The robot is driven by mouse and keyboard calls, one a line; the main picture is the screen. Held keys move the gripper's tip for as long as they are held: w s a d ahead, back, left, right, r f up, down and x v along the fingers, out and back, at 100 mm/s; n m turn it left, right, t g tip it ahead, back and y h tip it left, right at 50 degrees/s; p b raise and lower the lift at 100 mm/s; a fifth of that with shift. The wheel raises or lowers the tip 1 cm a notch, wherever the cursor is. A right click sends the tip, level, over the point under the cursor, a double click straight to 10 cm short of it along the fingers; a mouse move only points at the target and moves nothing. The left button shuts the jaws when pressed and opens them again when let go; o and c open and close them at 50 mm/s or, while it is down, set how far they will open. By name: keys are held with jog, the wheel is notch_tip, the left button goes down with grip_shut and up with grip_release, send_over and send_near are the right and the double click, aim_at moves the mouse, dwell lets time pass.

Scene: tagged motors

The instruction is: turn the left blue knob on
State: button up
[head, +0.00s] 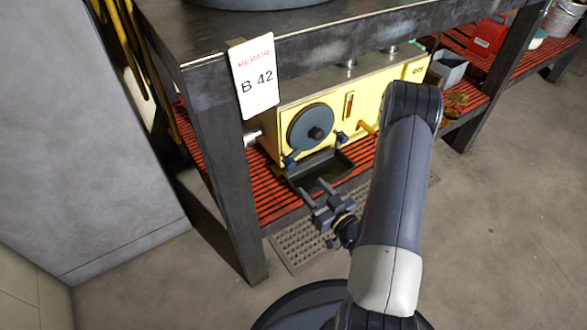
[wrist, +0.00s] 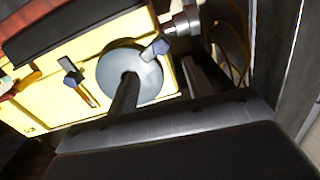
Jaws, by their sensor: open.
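A yellow machine (head: 352,108) sits on the red slatted shelf under the workbench, with a large dark round dial (head: 313,128) on its front. The left blue knob (head: 290,158) is at the dial's lower left. A second blue knob (head: 341,137) is to the dial's right. My gripper (head: 314,187) is open and empty, in front of and below the left knob, apart from it. The wrist view is turned over: there the left knob (wrist: 160,46) shows beyond and between the fingers of my gripper (wrist: 158,82), and the other knob (wrist: 72,78) is farther left.
A bench leg (head: 232,200) with a "REPAIR B 42" tag (head: 254,78) stands left of the machine. A silver fitting (head: 252,137) sticks out of the machine's left side. A dark tray (head: 320,170) lies below its front.

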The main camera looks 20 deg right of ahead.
aim_at(293, 167)
jog(key=b+x, duration=0.1)
jog(key=x, duration=0.8)
jog(key=shift+w+a, duration=0.15)
jog(key=shift+w, duration=0.05)
jog(key=shift+c, duration=0.4)
jog(key=c, duration=0.9)
jog(key=shift+b, duration=0.4)
